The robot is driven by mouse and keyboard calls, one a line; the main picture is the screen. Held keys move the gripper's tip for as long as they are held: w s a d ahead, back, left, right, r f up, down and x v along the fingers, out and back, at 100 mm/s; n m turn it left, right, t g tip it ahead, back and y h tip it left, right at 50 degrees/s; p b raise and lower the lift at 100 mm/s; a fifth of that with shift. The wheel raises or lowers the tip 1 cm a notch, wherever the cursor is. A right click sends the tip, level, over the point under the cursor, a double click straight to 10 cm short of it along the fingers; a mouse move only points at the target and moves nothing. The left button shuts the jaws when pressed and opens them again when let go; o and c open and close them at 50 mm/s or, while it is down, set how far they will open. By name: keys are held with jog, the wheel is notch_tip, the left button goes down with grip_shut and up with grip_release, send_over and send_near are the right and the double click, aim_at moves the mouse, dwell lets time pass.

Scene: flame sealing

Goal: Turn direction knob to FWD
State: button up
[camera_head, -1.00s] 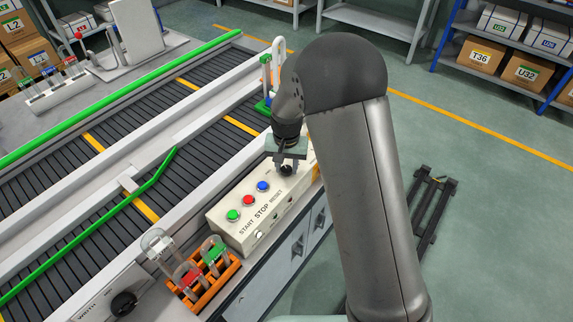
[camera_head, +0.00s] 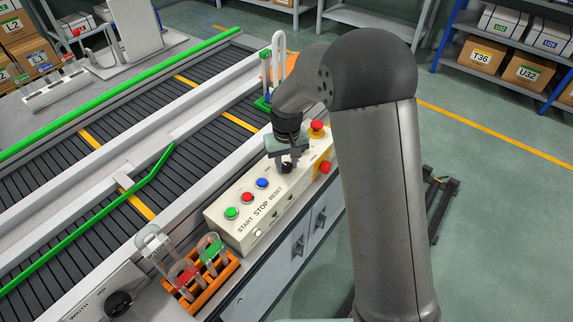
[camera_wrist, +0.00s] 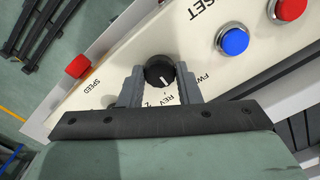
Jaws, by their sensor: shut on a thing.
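The black direction knob (camera_wrist: 157,70) sits on the cream control panel (camera_wrist: 110,82) between my gripper's two grey fingers. My gripper (camera_wrist: 159,86) is closed around it in the wrist view. A short white pointer mark on the knob points down and right in that view, toward the area of the REV and partly visible FW lettering; its exact setting is unclear. In the head view my gripper (camera_head: 287,162) is over the same knob (camera_head: 287,168), which is mostly hidden by the fingers.
A blue RESET button (camera_wrist: 233,41) and a red button (camera_wrist: 289,8) are close by. A red emergency stop (camera_head: 317,126) is beyond my gripper in the head view. The conveyor (camera_head: 100,185) runs alongside, and an orange rack (camera_head: 203,282) with clear items stands at the panel's near end.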

aim_at(286, 165)
jog(key=n+b, duration=0.1)
jog(key=n, duration=0.5)
jog(key=shift+n, duration=0.3)
dwell(0.5)
jog(key=o, duration=1)
jog(key=shift+c, duration=0.2)
jog(key=shift+r, duration=0.15)
notch_tip(286, 165, up, 17)
jog(key=shift+b, duration=0.45)
jog(key=shift+r, duration=0.1)
